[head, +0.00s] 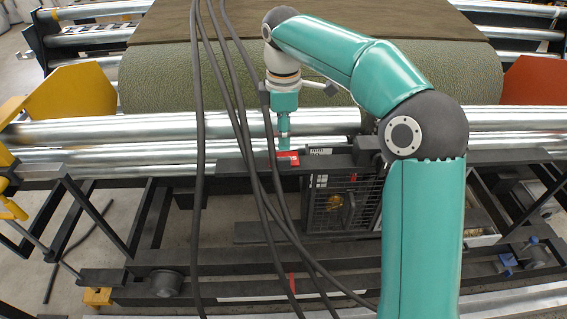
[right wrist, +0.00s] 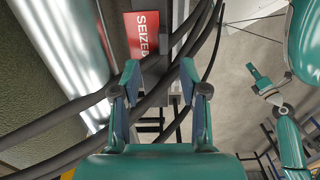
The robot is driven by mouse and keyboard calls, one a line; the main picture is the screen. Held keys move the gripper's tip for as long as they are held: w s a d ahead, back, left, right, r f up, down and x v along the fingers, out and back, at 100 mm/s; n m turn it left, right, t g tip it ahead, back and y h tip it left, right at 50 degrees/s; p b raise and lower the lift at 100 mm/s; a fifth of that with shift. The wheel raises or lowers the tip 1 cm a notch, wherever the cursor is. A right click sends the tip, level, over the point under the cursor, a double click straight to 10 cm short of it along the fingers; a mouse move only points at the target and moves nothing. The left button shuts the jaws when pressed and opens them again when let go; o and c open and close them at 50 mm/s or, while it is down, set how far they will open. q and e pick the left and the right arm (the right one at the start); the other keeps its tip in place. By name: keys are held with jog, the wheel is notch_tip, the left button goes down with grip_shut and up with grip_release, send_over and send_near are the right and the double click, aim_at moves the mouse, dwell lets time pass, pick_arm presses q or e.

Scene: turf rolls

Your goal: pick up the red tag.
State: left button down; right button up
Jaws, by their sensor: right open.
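The red tag (head: 287,158) lies on a dark ledge in front of the silver rollers in the head view. My right gripper (head: 284,139) points down just above the tag in the head view. In the right wrist view my right gripper (right wrist: 159,74) is open, its fingers apart with nothing held. What looks like my left gripper (right wrist: 257,78) is small at the right of that view; its jaws cannot be made out.
Several dark cables (head: 241,130) hang down across the scene; in the right wrist view cables (right wrist: 150,98) cross close to the fingers. A green turf roll (head: 400,85) stands behind the silver rollers (head: 90,131). A dark mesh box (head: 328,207) sits below the ledge.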

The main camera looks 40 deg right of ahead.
aim_at(284, 158)
jog(key=f, duration=0.8)
jog(key=shift+s, duration=0.25)
jog(key=shift+c, duration=0.4)
grip_shut()
